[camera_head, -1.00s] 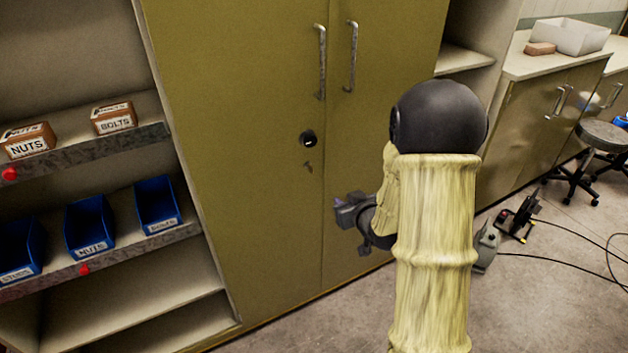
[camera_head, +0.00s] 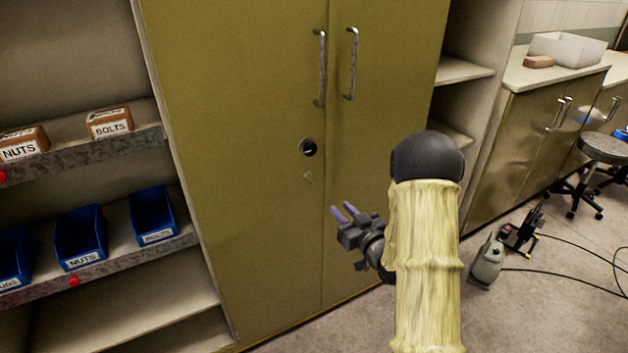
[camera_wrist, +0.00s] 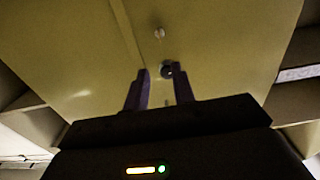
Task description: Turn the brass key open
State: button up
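The key (camera_head: 308,178) is a small brownish-orange piece on the left door of the olive cabinet (camera_head: 250,230). It sits just below a round black lock (camera_head: 308,147). My gripper (camera_head: 342,210) is below and right of the key in the head view, with purple fingers apart and empty. In the wrist view my gripper (camera_wrist: 159,72) shows both fingers spread towards the door. The dark lock (camera_wrist: 166,70) appears near the right fingertip, and a small pale piece, likely the key (camera_wrist: 159,33), is above it. The key's exact turn is too small to tell.
Two metal handles (camera_head: 335,65) stand out above the lock beside the door seam. Open shelves with blue bins (camera_head: 82,236) and boxes are at left. A counter (camera_head: 560,75), a stool (camera_head: 603,148) and cabled equipment (camera_head: 487,262) on the floor are at right.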

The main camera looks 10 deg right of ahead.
aim_at(310, 178)
jog(key=p+x, duration=0.2)
jog(key=x, duration=1.4)
jog(key=shift+w, duration=0.15)
grip_shut()
